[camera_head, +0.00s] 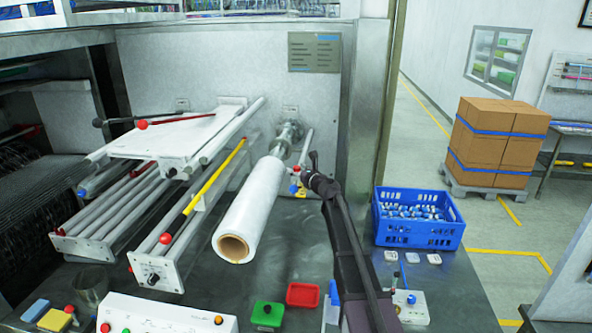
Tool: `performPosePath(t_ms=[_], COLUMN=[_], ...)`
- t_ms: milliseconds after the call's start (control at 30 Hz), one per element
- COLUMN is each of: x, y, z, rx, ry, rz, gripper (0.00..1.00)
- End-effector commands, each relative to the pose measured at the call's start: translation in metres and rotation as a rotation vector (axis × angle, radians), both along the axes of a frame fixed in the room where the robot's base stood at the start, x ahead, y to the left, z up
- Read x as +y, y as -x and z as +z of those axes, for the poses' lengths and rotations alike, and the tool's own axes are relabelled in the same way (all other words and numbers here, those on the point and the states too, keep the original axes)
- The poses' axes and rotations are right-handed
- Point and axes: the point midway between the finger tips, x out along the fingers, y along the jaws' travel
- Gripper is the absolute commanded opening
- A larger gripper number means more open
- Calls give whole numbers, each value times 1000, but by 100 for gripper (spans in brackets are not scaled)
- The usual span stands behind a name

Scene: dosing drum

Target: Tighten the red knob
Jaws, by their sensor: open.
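Several red knobs show in the head view. One red knob (293,189) sits by the spindle behind the film roll, just left of my gripper. A red ball (142,125) is on a dark lever over the white plate. Another red ball (166,238) is at the lower end of a yellow rod. I cannot tell which one is the task's knob. My gripper (309,163) is open and appears empty, at the end of my dark arm. It is close to the small red knob, but contact between them cannot be made out.
A white film roll (250,205) projects toward me from the metal spindle (288,138). A blue crate (418,238) of small parts stands to the right. A control panel (165,316), a green box (267,315) and a red tray (303,294) occupy the front of the bench.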

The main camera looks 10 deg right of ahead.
Motion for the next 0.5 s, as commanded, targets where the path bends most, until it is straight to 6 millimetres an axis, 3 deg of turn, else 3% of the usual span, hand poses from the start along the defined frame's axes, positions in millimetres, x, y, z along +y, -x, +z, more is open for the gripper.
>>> performPosePath(t_ms=[267, 500], x=[-1, -10], y=[4, 24], z=[0, 0], rx=[0, 0], ry=[0, 0], rz=[0, 0], gripper=[73, 73])
